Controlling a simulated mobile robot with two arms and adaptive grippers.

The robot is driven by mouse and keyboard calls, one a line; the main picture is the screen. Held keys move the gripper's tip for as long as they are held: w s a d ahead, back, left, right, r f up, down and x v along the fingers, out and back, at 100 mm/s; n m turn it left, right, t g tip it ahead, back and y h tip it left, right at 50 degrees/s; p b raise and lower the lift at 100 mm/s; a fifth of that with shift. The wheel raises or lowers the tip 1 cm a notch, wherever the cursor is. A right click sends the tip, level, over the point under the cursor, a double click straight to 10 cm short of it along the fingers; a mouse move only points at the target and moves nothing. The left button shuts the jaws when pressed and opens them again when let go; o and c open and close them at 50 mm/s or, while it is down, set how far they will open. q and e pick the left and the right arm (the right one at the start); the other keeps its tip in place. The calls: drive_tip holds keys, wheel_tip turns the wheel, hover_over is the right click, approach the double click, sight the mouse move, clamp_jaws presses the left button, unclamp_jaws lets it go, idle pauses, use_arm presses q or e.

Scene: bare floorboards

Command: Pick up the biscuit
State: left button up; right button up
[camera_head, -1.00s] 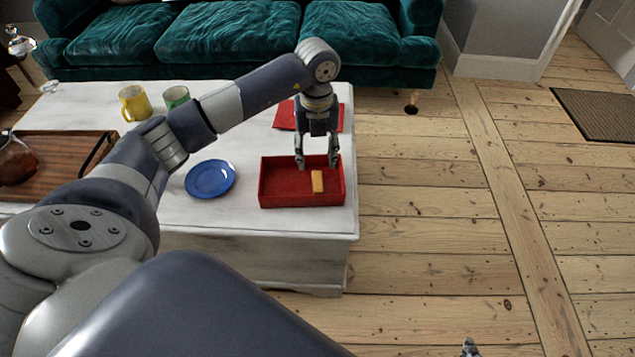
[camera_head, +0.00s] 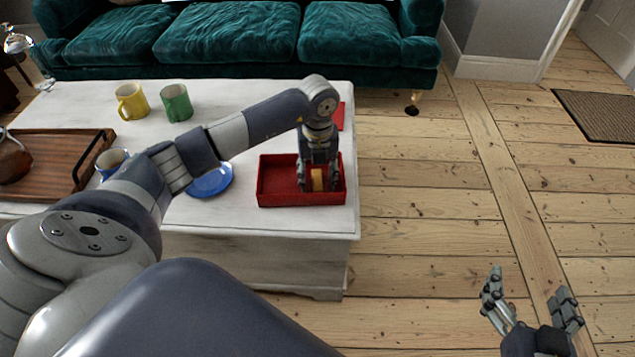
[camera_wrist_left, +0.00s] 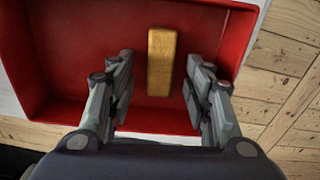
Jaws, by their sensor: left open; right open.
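The biscuit (camera_head: 317,180) is a small golden-brown bar inside a red tray (camera_head: 278,200) on the white coffee table. In the left wrist view the biscuit (camera_wrist_left: 161,62) lies on the floor of the red tray (camera_wrist_left: 75,60). My left gripper (camera_head: 318,186) is down in the tray, its fingers open on either side of the biscuit. In the left wrist view a gap shows between each finger and the biscuit. My right gripper (camera_head: 530,290) is open and empty over the floorboards at the lower right.
A blue plate (camera_head: 212,180) lies left of the tray, partly behind my left arm. A yellow mug (camera_head: 132,103), a green mug (camera_head: 177,103) and a wooden tray (camera_head: 50,150) stand on the table. A teal sofa (camera_head: 230,35) is behind.

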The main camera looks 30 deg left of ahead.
use_arm(q)
drive_tip(key=c, duration=0.9)
drive_tip(key=shift+o, duration=0.2)
